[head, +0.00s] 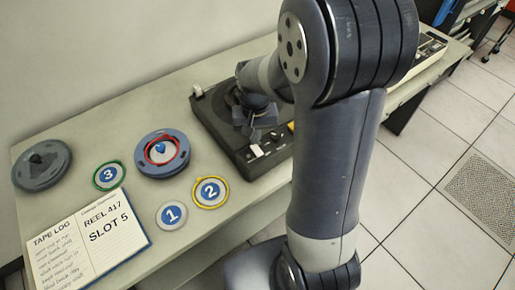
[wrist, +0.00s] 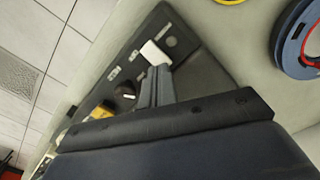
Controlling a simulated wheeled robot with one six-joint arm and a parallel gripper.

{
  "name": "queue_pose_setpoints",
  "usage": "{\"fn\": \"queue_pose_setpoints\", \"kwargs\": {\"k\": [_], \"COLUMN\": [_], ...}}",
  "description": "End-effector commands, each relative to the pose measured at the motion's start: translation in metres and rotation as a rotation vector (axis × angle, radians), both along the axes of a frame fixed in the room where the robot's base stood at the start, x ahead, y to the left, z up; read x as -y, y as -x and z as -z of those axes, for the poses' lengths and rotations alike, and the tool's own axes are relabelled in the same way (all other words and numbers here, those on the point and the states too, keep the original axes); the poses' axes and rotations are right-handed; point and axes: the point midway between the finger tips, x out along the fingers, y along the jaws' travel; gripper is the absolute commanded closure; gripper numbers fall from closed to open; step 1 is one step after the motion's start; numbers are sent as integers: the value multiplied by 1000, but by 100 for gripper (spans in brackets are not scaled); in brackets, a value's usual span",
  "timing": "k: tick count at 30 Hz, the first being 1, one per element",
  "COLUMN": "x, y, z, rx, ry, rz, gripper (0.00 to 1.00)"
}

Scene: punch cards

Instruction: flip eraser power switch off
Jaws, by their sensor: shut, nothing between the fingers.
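The eraser is a black box (head: 241,168) with a round top, on the table in the head view; its dark panel also shows in the wrist view (wrist: 190,75). A white switch (head: 257,150) sits on its front edge, and it shows in the wrist view (wrist: 154,52). My gripper (head: 255,137) is shut and empty, its fingertips right at the switch. In the wrist view the fingertips (wrist: 158,72) are just beside the switch's lower edge; I cannot tell whether they touch. Which way the switch is set is not clear.
A dark knob (wrist: 127,93) and a yellow button (wrist: 102,109) are on the same panel. Left of the eraser lie a blue reel (head: 150,168), numbered discs (head: 211,192), a grey reel (head: 42,165) and a tape log (head: 88,236). My arm hides the eraser's right part.

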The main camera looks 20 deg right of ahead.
Motion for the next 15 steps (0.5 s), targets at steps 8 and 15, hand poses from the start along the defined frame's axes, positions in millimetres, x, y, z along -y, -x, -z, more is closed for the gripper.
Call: {"fn": "queue_pose_setpoints", "kwargs": {"k": [8, 15], "x": [0, 0], "y": [0, 0], "z": [0, 3], "rx": [0, 0], "ry": [0, 0], "rz": [0, 0], "gripper": [100, 100]}}
